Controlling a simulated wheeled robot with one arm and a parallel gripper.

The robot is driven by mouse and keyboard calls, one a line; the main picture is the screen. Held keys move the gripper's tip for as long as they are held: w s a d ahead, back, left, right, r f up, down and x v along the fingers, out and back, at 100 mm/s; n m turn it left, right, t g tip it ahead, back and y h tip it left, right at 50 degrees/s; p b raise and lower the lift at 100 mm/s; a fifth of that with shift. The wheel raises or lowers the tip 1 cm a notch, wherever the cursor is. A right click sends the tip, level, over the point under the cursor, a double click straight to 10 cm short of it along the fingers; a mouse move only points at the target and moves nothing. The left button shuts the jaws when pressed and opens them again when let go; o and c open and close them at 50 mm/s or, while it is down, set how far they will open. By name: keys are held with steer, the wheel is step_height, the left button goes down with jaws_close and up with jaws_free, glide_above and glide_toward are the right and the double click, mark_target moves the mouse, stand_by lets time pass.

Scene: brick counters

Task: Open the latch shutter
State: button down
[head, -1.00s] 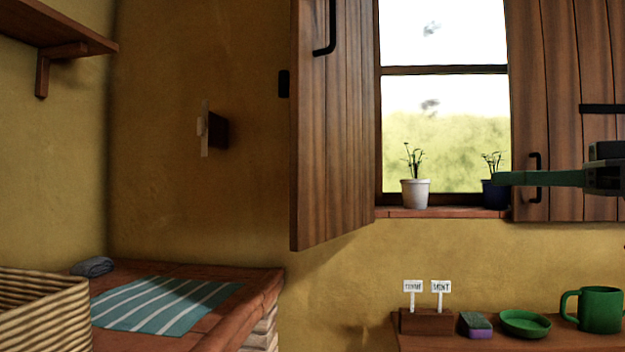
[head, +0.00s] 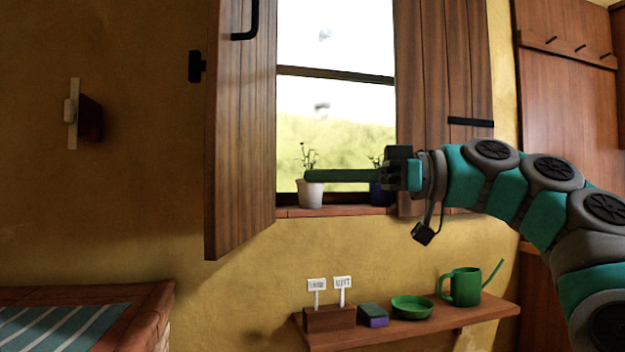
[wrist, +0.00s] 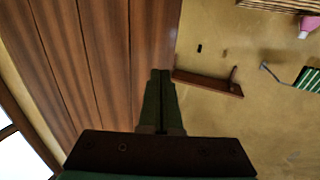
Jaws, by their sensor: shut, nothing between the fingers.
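The right shutter (head: 432,60) lies about flat beside the window. My gripper (head: 308,175) is shut and empty, pointing left across the window in front of the white pot, just right of the left shutter. In the wrist view its closed fingers (wrist: 160,74) overlap the shutter planks (wrist: 100,55); contact cannot be told.
A dark wooden block with a pale strip (head: 88,118) is on the left wall. A white pot (head: 310,194) and a blue pot (head: 380,194) stand on the sill. A low shelf (head: 480,318) holds a green mug (head: 464,288), a dish and plant labels.

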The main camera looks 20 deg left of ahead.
mark_target(225, 177)
steer(key=x, duration=1.1)
steer(key=shift+a, duration=0.1)
